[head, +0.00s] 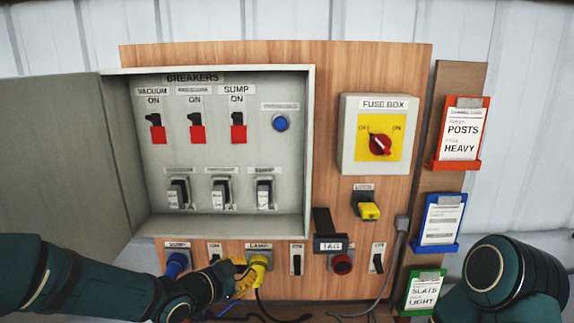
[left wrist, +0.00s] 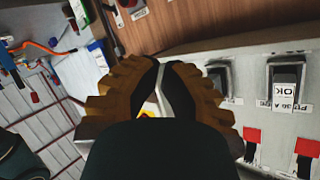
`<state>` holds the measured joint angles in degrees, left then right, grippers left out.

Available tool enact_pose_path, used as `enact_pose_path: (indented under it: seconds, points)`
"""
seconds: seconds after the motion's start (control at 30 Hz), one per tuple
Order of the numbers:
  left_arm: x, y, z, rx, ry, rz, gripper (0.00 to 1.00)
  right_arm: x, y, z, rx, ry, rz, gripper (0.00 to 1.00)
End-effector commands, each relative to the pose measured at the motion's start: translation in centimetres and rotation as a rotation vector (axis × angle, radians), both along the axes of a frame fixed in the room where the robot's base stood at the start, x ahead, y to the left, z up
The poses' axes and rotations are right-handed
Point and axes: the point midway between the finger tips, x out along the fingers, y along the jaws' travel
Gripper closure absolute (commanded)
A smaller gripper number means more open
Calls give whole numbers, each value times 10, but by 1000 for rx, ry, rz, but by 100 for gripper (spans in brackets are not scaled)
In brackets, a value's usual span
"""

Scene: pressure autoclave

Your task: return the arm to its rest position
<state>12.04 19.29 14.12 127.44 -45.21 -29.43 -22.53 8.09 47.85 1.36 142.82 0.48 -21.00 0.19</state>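My left arm (head: 100,285) comes in from the lower left of the head view. Its gripper (head: 240,276) is low in front of the board, beside the yellow lamp plug (head: 259,262), and overlaps it closely; I cannot tell whether they touch. In the left wrist view the brown-orange fingers (left wrist: 163,78) stand a little apart, with pale panel and a small yellow patch showing through the narrow gap. I see nothing clearly held. My right arm (head: 510,280) shows at the lower right, and its gripper is out of view.
The breaker box (head: 310,150) stands open, its door (head: 65,165) swung left. A fuse box (head: 350,150), a yellow lock (head: 369,211) and card holders (head: 445,228) are to the right. A blue plug (head: 177,264) and loose cables (head: 290,318) lie close to my left arm.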

Motion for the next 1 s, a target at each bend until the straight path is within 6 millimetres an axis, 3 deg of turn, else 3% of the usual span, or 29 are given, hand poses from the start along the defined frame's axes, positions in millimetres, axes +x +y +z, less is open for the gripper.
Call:
enact_pose_path:
  seconds: [0.03,0.2,0.4,0.5,0.6,0.7,1.0]
  points:
    - [-7,-2,-42,-52,120,42,100,-1,0,-7,-1,2,1,100]
    - [-44,-2,-155,-199,500,225,100,-1,1,-20,-1,5,2,100]
    - [-117,-1,-269,-303,923,487,100,-2,2,-35,-3,7,4,100]
    - [-156,1,-310,-328,1094,621,100,-3,2,-41,-4,8,5,100]
    - [-188,3,-337,-336,1216,730,100,-3,2,-45,-4,9,6,100]
    - [-208,5,-352,-339,1288,802,100,-3,2,-47,-5,10,6,100]
    - [-218,6,-357,-340,1322,842,100,-3,2,-47,-5,10,7,100]
